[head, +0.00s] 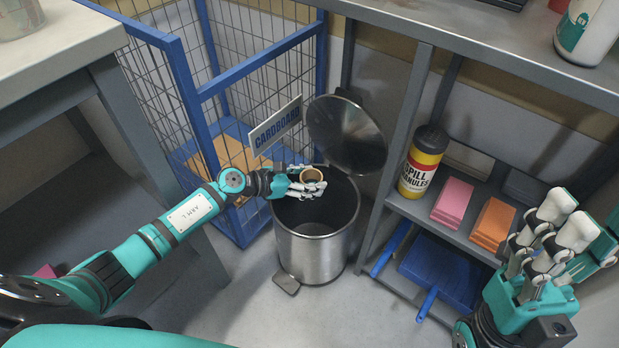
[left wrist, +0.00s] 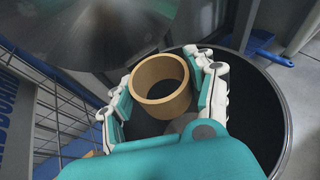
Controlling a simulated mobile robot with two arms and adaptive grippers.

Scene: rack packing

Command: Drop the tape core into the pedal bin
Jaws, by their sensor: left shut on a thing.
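The tape core (head: 311,175) is a short tan cardboard ring. My left gripper (head: 308,184) is shut on it and holds it over the open mouth of the pedal bin (head: 316,250). In the left wrist view the tape core (left wrist: 160,82) sits between the white and teal fingers of the left gripper (left wrist: 163,95), with the dark bin interior below. The bin is a steel cylinder with its round lid (head: 347,133) raised at the back and a pedal (head: 287,284) at its foot. My right gripper (head: 550,240) is raised at the right, its fingers apart, with nothing seen in them.
A blue wire cage (head: 225,80) with a "CARDBOARD" sign (head: 276,125) stands left of the bin. A grey shelf rack to the right holds a spill granules canister (head: 423,161), pink (head: 453,201) and orange (head: 492,223) blocks. A blue dustpan (head: 440,272) is below.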

